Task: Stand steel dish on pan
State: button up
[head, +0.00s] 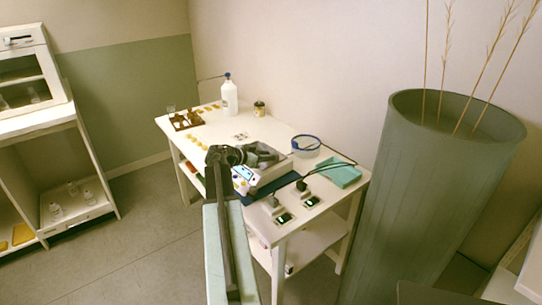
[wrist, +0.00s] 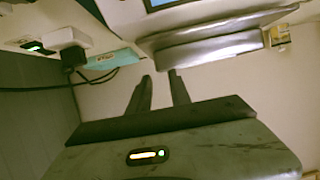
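My gripper (wrist: 160,75) is open in the wrist view, with a gap between its two fingers and nothing held. In the head view my arm reaches over the table and its dark end stands beside a white device with a blue screen (head: 243,173). A grey, rimmed, tray-like part (head: 284,168) sits behind that device. In the wrist view a curved silver-grey metal form (wrist: 208,50) lies beyond the fingertips, apart from them. I cannot tell whether it is the pan. I cannot pick out the steel dish for certain; my arm hides part of this area.
Two small units with green displays (head: 284,218) stand at the table's front right. A white bottle (head: 230,97) and brown rack (head: 186,121) stand farther back. A tall green planter (head: 425,200) rises at right.

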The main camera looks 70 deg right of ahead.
jog(key=p+v, duration=0.2)
jog(key=v, duration=0.6)
jog(key=shift+a, duration=0.2)
jog(key=shift+w+r, duration=0.15)
jog(key=w+a+f+n+t+y, duration=0.2)
jog(key=w+a+f+n, duration=0.2)
jog(key=w+a, duration=0.6)
jog(key=w+a+f+n+t+y, duration=0.2)
jog(key=w+a+f+n, duration=0.25)
jog(key=a, duration=0.85)
jog(key=w+a+f+n+t+y, duration=0.25)
jog(key=w+a+n, duration=0.25)
jog(key=w+a, duration=0.5)
jog(key=a+f+n+y, duration=0.2)
jog(key=a+n, duration=0.3)
jog(key=a, duration=1.2)
jog(key=a+f+n+y, duration=0.1)
jog(key=a+n+y, duration=0.2)
jog(key=a, duration=1.4)
jog(key=shift+s+a+f+n, duration=0.3)
jog(key=shift+s+f+n, duration=0.1)
jog(key=shift+n, duration=0.85)
